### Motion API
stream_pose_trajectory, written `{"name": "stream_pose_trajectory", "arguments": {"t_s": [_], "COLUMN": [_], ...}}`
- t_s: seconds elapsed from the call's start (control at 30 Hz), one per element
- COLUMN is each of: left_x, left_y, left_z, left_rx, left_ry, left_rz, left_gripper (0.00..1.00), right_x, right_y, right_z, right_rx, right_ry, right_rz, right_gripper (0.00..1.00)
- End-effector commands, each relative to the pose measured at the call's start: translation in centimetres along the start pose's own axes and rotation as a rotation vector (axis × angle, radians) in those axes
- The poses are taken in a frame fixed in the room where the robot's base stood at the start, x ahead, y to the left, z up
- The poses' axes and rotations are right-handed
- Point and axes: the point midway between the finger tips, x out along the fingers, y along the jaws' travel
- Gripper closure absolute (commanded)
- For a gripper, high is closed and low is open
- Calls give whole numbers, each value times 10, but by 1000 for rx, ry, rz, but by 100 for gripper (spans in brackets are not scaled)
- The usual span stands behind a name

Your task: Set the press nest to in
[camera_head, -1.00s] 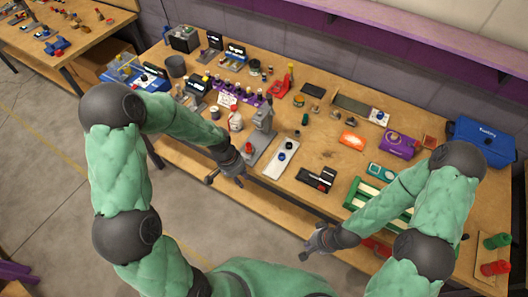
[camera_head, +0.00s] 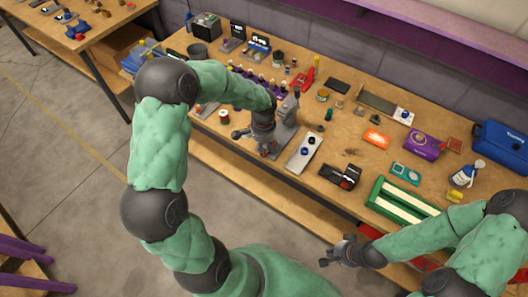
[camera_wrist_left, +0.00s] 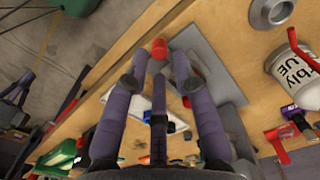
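The grey press (camera_head: 287,122) stands near the front edge of the workbench, partly hidden behind my left arm. In the left wrist view its grey base plate (camera_wrist_left: 205,52) lies on the wood, with a red knob (camera_wrist_left: 159,48) at its near end. My left gripper (camera_head: 251,142) is at the front of the press. In the left wrist view my left gripper (camera_wrist_left: 157,68) is open, with the red knob between and just beyond its fingertips. Contact with the knob cannot be told. My right gripper (camera_head: 337,251) is open and empty, off the bench's front edge.
A pale plate with a blue and a black knob (camera_head: 304,152) lies right of the press. A black device (camera_head: 341,176) and a green-framed tray (camera_head: 400,204) are further right.

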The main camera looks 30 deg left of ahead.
Motion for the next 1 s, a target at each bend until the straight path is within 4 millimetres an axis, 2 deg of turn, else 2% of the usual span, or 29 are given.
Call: {"name": "stream_pose_trajectory", "arguments": {"t_s": [0.03,0.2,0.6,0.67,0.7,1.0], "left_x": [10,27,32,32,32,32], "left_y": [0,0,0,0,0,-2], "left_z": [1,0,0,0,0,-6], "left_rx": [0,1,0,0,0,1], "left_ry": [-3,-2,1,1,1,1], "left_rz": [2,1,0,0,0,-1], "left_gripper": [73,73,73,87,99,100], "right_x": [3,6,7,7,7,6], "right_y": [1,2,2,2,2,2], "right_z": [0,0,0,0,0,0], "right_rx": [0,0,0,0,0,0], "right_ry": [0,0,0,0,0,0], "right_rz": [0,0,0,0,0,0], "right_gripper": [100,100,100,100,100,100]}}
